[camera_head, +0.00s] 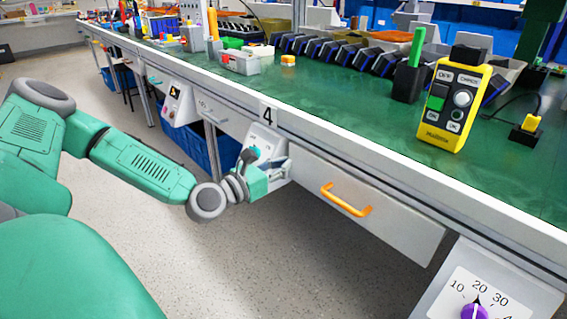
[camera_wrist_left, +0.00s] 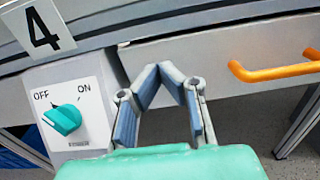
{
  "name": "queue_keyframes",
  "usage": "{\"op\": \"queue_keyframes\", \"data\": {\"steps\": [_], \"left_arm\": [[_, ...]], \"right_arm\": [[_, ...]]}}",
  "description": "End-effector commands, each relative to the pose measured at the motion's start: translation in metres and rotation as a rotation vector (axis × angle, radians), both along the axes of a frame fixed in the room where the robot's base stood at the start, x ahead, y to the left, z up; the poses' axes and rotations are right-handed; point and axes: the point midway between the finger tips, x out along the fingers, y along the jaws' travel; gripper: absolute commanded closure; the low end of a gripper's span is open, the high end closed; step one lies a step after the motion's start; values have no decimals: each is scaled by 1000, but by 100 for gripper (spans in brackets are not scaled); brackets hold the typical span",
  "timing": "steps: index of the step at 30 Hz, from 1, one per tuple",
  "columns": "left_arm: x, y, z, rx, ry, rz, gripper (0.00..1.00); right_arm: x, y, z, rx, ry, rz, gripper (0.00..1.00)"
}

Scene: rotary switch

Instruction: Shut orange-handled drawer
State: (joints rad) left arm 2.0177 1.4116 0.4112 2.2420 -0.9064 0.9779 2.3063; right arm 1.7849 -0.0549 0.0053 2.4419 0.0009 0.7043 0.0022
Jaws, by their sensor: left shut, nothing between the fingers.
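The white drawer (camera_head: 400,226) with an orange handle (camera_head: 346,201) is under the edge of the green-topped bench. I cannot tell how far its front stands out. The orange handle also shows at the right of the left wrist view (camera_wrist_left: 275,71), with the pale drawer front (camera_wrist_left: 225,55) behind the fingers. My left gripper (camera_head: 284,164) is near the drawer's left end, left of the handle and apart from it. In the left wrist view its fingers (camera_wrist_left: 163,76) meet at the tips with nothing between them. My right gripper is not in view.
A switch box with a teal OFF/ON knob (camera_wrist_left: 65,119) is left of the drawer, under the "4" label (camera_wrist_left: 42,28). A purple dial (camera_head: 474,311) is at the lower right. A yellow control box (camera_head: 454,106) stands on the bench (camera_head: 330,110). The floor below is clear.

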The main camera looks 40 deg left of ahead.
Motion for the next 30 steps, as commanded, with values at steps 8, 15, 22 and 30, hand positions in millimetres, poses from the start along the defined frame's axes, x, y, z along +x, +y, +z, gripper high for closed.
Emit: {"op": "queue_keyframes", "data": {"steps": [8,15,22,30], "left_arm": [[-44,0,7,3,1,4,100],[-78,8,3,-3,3,5,100],[-90,8,1,-1,2,0,100],[-89,0,0,22,13,-14,100]], "right_arm": [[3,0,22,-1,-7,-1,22],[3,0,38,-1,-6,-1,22],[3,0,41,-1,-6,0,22],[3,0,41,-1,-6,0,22]]}}
